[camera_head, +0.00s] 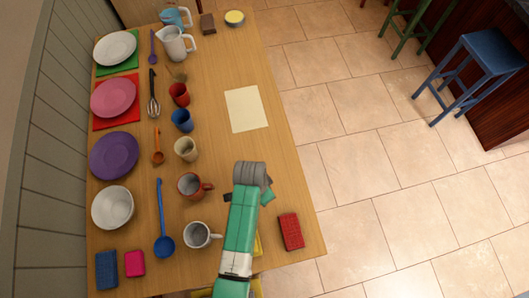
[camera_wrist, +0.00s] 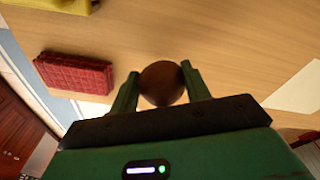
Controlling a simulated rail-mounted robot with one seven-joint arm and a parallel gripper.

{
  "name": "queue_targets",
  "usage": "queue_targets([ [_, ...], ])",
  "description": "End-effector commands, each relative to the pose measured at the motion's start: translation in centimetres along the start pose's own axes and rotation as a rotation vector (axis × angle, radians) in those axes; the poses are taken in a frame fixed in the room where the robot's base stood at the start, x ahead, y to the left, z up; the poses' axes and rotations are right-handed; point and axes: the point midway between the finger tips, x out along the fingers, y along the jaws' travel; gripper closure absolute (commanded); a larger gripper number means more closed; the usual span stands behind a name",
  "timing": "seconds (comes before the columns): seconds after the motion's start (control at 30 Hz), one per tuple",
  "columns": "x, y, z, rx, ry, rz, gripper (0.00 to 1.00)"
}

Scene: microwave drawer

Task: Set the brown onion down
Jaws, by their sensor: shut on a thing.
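The brown onion (camera_wrist: 161,86) shows in the wrist view as a dark brown ball between the two green fingers of my gripper (camera_wrist: 160,72). My gripper is shut on it, one finger against each side. Wooden table top (camera_wrist: 215,45) lies behind the onion; the gap between them is hard to judge. In the head view my gripper (camera_head: 266,195) is over the table's right part, near the front, mostly hidden under my own arm. The onion is hidden there.
A red block (camera_head: 291,231) lies right of my arm near the table edge; it also shows in the wrist view (camera_wrist: 75,73). A pale sheet (camera_head: 246,109) lies beyond my gripper. A red mug (camera_head: 193,186) and white mug (camera_head: 200,234) stand left. Several dishes line the left side.

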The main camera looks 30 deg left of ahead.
Motion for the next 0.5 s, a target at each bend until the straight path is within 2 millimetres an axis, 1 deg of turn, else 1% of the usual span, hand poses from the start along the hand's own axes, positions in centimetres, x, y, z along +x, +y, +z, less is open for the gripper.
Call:
queue_targets([
  [0.03, 0.5, -0.1, 0.0, 0.000, 0.000, 0.000, 0.78],
  [0.17, 0.9, -0.1, 0.0, 0.001, 0.001, -0.001, 0.78],
  [0.3, 3.4, -0.1, 0.4, 0.001, -0.001, 0.001, 0.78],
  [0.37, 4.1, -0.2, 0.4, 0.001, 0.000, 0.000, 0.78],
  [0.5, 4.3, -0.2, 0.4, 0.001, 0.002, -0.002, 0.78],
])
